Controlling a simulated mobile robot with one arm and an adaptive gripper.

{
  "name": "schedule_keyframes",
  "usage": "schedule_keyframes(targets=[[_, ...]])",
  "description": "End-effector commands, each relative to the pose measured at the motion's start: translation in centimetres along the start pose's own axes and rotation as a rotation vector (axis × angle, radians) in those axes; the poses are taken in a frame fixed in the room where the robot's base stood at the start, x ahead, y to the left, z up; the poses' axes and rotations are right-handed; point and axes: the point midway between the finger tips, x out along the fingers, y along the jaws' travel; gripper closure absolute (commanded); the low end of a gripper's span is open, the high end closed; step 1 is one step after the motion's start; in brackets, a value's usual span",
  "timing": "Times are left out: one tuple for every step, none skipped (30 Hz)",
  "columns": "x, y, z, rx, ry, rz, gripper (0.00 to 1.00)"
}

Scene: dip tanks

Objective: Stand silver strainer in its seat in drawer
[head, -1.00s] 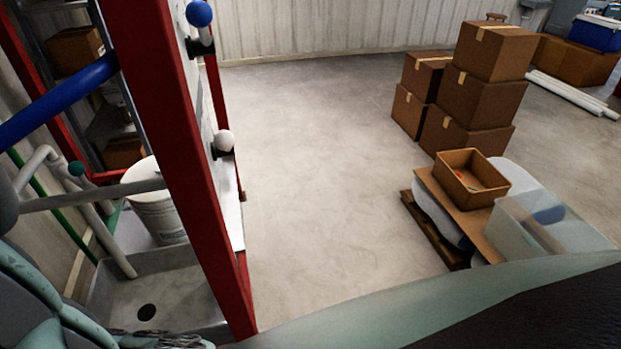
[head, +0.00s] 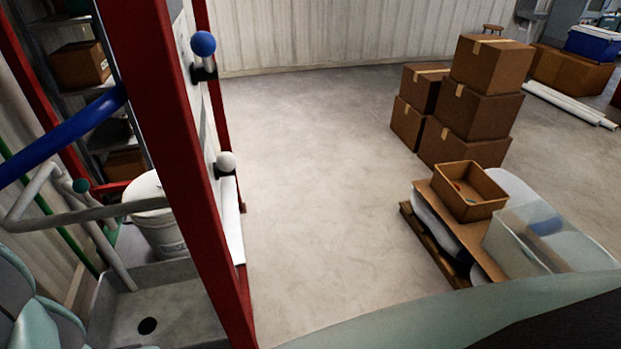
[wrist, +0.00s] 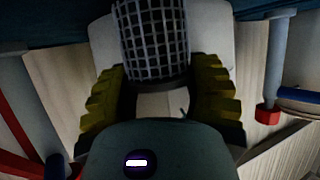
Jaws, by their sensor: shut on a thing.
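The silver strainer (wrist: 152,42) is a grid-mesh cylinder at the top middle of the wrist view. My gripper (wrist: 163,85) has ridged yellow fingers and is shut on the strainer, one finger on each side. The strainer's upper end runs out of the picture. A pale panel lies behind it; I cannot tell what it belongs to. I cannot make out the drawer or the seat in either view. The gripper and strainer do not show in the head view.
A red frame post (head: 178,160) stands close at left, with a grey basin (head: 175,305) and white bucket (head: 160,230) behind it. Stacked cardboard boxes (head: 480,110) and a low pallet (head: 430,245) with bins stand at right. The floor (head: 310,190) between is clear.

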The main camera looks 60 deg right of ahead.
Motion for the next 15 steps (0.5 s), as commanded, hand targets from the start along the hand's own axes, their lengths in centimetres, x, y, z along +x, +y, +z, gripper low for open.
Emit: schedule_keyframes(targets=[[0.06, -0.05, 0.18, -0.001, -0.003, -0.001, 0.84], [0.09, -0.02, 0.26, -0.001, -0.002, 0.0, 0.84], [0.11, 0.01, 0.31, -0.001, -0.001, 0.001, 0.84], [0.12, 0.02, 0.32, -0.001, 0.0, 0.001, 0.84], [0.13, 0.03, 0.31, -0.001, 0.0, 0.001, 0.84], [0.12, 0.02, 0.29, -0.001, 0.001, 0.001, 0.84], [0.12, 0.02, 0.29, -0.001, 0.001, 0.001, 0.84], [0.12, 0.02, 0.28, -0.001, 0.001, 0.001, 0.84], [0.12, 0.02, 0.28, -0.001, 0.001, 0.001, 0.84], [0.13, 0.02, 0.29, -0.001, 0.001, 0.001, 0.84], [0.16, 0.03, 0.36, -0.001, 0.001, 0.001, 0.84], [0.2, 0.04, 0.47, -0.001, 0.001, 0.001, 0.84], [0.23, 0.04, 0.54, -0.001, 0.001, 0.001, 0.84], [0.26, 0.04, 0.6, -0.001, 0.002, 0.001, 0.84], [0.28, 0.05, 0.66, 0.0, 0.002, 0.001, 0.84]])
